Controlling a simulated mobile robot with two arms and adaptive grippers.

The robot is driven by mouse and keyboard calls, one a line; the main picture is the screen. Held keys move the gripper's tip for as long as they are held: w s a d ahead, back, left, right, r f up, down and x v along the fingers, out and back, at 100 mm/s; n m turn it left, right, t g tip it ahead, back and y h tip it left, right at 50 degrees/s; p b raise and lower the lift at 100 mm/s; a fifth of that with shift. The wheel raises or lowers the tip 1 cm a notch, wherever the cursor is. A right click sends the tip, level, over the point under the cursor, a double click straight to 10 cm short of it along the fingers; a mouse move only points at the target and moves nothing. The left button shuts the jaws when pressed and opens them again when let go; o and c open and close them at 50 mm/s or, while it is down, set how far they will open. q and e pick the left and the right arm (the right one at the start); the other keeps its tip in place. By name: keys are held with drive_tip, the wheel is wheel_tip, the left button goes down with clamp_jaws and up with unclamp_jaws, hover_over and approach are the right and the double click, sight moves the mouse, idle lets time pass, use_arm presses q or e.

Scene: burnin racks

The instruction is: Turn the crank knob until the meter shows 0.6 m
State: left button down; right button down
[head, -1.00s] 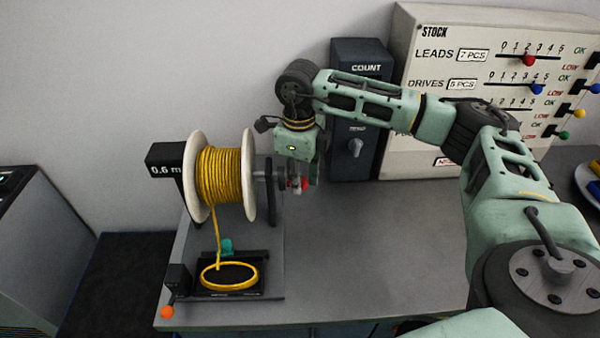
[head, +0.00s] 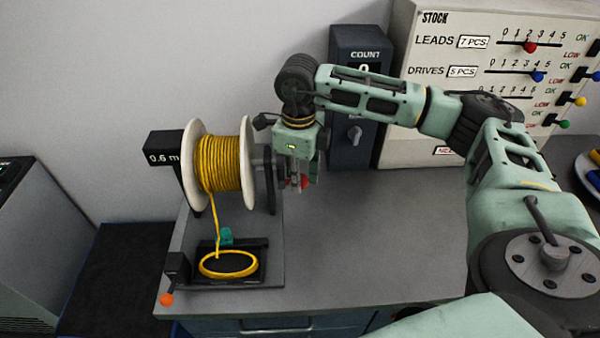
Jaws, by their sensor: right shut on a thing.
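The crank knob (head: 304,181) is red and sits at the right side of the spool stand, partly hidden by my gripper. My right gripper (head: 297,183) points down and is shut on the knob. The meter (head: 163,157) is a black box at the left of the spool and reads 0.6 m. The spool (head: 247,170) has white flanges and is wound with yellow cable (head: 219,165). A strand of the cable runs down to a yellow coil (head: 229,276) on the black tray at the stand's front. My left gripper is not in view.
An orange ball-ended lever (head: 167,300) sticks out at the stand's front left. A dark COUNT box (head: 345,150) and a white STOCK board (head: 425,120) stand behind my right arm. The grey bench (head: 390,235) is clear right of the stand.

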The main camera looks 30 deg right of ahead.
drive_tip(key=c, duration=1.8)
unclamp_jaws()
drive_tip(key=shift+w+a+r, duration=0.15)
drive_tip(key=shift+w+r, duration=0.05)
drive_tip(key=shift+r, duration=0.05)
drive_tip(key=o, duration=0.3)
drive_tip(key=shift+a, duration=0.15)
drive_tip(key=shift+o, duration=0.2)
drive_tip(key=shift+f, duration=0.1)
